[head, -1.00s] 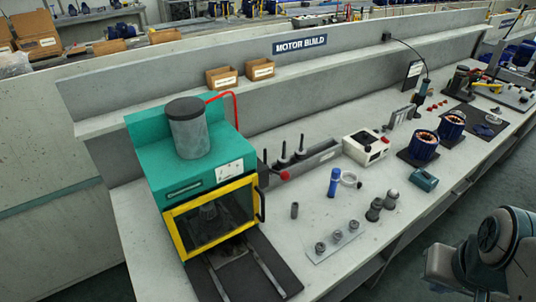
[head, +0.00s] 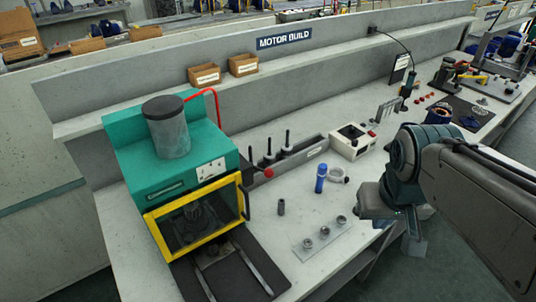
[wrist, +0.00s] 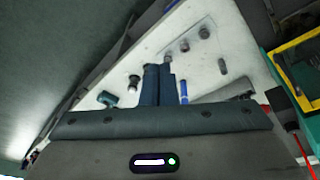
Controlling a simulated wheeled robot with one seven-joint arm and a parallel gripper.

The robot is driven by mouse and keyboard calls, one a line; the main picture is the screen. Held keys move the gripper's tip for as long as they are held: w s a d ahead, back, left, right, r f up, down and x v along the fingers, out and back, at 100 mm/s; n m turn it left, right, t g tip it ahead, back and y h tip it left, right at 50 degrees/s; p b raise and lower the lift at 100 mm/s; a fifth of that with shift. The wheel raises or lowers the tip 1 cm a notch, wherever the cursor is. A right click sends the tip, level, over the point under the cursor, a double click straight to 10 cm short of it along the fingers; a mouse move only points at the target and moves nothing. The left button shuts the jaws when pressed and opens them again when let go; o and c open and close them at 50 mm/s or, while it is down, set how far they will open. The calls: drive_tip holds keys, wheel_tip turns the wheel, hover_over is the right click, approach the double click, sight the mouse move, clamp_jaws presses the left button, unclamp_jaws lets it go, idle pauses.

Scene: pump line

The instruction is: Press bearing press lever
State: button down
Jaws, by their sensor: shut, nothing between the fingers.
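The green bearing press (head: 165,160) stands at the left of the bench, with a yellow-framed guard window (head: 195,216) at its front. Its lever ends in a red ball knob (head: 268,173) at the press's right side. My gripper (wrist: 158,72) shows in the wrist view with its two fingers together and nothing between them. In the head view my arm is at the right, over the bench's front edge, well apart from the lever. The press's yellow frame (wrist: 298,60) shows at the right of the wrist view.
A blue bottle (head: 321,179), a small dark cylinder (head: 281,207) and a plate with bearings (head: 318,245) lie between my arm and the press. A white box (head: 352,143) and a rack with upright pins (head: 300,153) stand behind. A dark rail base (head: 232,270) fronts the press.

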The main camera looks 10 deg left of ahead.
drive_tip(key=w+a+r+n, duration=0.2)
drive_tip(key=a, duration=0.7)
drive_tip(key=w+a+r+n+t+b, duration=0.1)
drive_tip(key=w+a+r+n, duration=0.1)
drive_tip(key=a, duration=0.8)
drive_tip(key=w+a+r+n, duration=0.2)
drive_tip(key=a+r+n, duration=0.1)
drive_tip(key=a, duration=0.7)
drive_tip(key=shift+w+a, duration=0.2)
drive_tip(key=shift+w, duration=0.15)
approach(260, 169)
wheel_tip(260, 169, down, 2)
drive_tip(key=s+a, duration=0.1)
drive_tip(key=s, duration=0.2)
drive_tip(key=shift+w+d+f+p, duration=0.7)
drive_tip(key=shift+w+d+f, duration=0.3)
drive_tip(key=shift+d+f, duration=0.25)
drive_tip(key=shift+s+f+t+b, duration=0.1)
drive_tip(key=shift+t+b, duration=0.2)
drive_tip(key=shift+b, duration=0.15)
